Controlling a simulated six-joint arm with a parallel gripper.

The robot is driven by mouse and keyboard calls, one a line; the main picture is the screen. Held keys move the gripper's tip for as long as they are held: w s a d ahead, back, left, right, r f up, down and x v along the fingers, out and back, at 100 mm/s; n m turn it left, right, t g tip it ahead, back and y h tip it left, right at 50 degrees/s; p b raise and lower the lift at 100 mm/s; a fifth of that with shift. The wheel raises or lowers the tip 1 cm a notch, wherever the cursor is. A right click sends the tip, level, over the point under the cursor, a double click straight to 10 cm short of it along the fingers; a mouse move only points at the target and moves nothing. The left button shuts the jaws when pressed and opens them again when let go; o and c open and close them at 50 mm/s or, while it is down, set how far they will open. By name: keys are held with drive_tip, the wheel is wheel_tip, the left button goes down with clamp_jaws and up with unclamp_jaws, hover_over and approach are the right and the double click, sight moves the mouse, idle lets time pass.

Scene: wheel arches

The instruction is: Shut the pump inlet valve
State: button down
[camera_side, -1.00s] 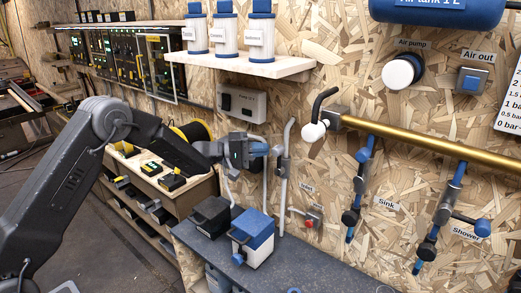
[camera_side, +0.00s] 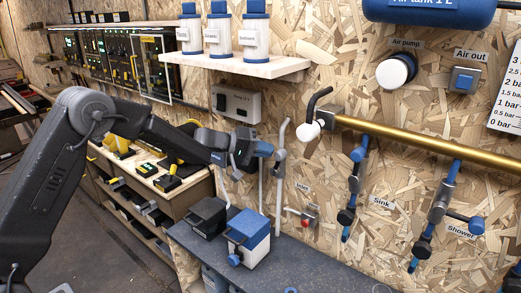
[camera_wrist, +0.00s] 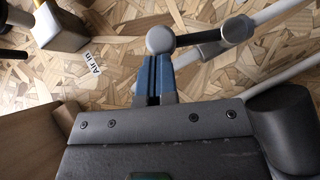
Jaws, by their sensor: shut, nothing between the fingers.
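A grey valve (camera_side: 280,156) sits on a white upright pipe on the wall. In the wrist view its round grey knob (camera_wrist: 160,40) stands out on a short dark arm (camera_wrist: 212,37) from the pipe. My gripper (camera_side: 268,150) has its blue fingers shut and empty. Its fingertips, also in the wrist view (camera_wrist: 155,62), are at the knob; I cannot tell if they touch it. Lower down, a small valve with a red part (camera_side: 309,217) is beside the label "Inlet" (camera_side: 303,187). No label on the grey valve is readable in the side view.
A blue-and-white box (camera_side: 249,238) and a dark box (camera_side: 209,216) stand on the bench below my gripper. A brass pipe (camera_side: 400,139) with blue-handled valves runs to the right. A shelf (camera_side: 243,66) with bottles is above. An "Air in" label (camera_wrist: 94,61) shows in the wrist view.

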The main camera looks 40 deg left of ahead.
sight(279, 155)
drive_tip(key=d+m+g+y, duration=0.1)
drive_tip(key=d+m+y, duration=0.1)
drive_tip(key=d, duration=0.1)
drive_tip(key=shift+f+y, duration=0.1)
drive_tip(key=shift+y, duration=0.3)
drive_tip(key=d+f+m+y, duration=0.2)
drive_tip(key=d+f+y, duration=0.2)
drive_tip(key=d+f, duration=0.1)
drive_tip(key=shift+d+g, duration=0.35)
drive_tip(key=shift+g, duration=0.05)
idle(0.5)
